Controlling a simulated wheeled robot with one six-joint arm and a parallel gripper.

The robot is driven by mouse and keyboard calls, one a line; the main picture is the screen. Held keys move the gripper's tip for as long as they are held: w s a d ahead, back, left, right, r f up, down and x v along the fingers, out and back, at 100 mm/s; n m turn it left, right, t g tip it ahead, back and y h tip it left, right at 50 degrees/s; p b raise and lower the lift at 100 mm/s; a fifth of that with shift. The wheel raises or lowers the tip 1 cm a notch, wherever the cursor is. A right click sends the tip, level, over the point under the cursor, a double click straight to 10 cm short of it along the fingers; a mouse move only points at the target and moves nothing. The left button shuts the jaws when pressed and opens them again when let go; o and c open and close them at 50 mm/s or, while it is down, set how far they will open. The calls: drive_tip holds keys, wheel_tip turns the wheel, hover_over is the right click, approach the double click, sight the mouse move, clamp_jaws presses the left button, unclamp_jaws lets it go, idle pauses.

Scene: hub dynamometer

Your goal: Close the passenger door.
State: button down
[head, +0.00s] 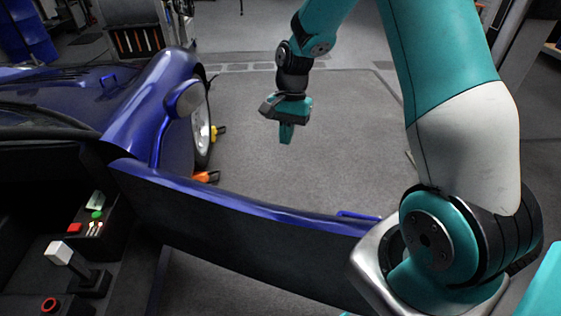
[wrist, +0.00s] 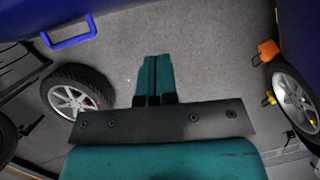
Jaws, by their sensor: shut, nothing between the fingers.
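The blue car's passenger door (head: 235,240) stands wide open and crosses the lower middle of the head view, its dark inner side toward the camera. A blue handle (head: 357,214) sticks out past its top edge near the free end. A blue handle also shows at the upper left of the wrist view (wrist: 68,32). My gripper (head: 286,138) is beyond the door, above the grey floor, pointing down and apart from the door. Its teal fingers (wrist: 154,72) are together and empty. The door's outer face is mostly hidden in the head view.
The car's front fender (head: 165,95) and mirror (head: 185,99) stand left of my gripper. An orange chock (head: 205,177) and a yellow one (head: 218,131) lie by the front wheel (wrist: 294,98). Inside is a console with a lever (head: 60,252). Grey floor (head: 340,110) around my gripper is clear.

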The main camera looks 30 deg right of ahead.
drive_tip(key=s+a+f+b, duration=0.1)
drive_tip(key=s+a+f, duration=0.3)
drive_tip(key=f, duration=0.5)
drive_tip(key=shift+a+f, duration=0.2)
drive_tip(key=shift+a, duration=0.45)
drive_tip(key=shift+a, duration=0.15)
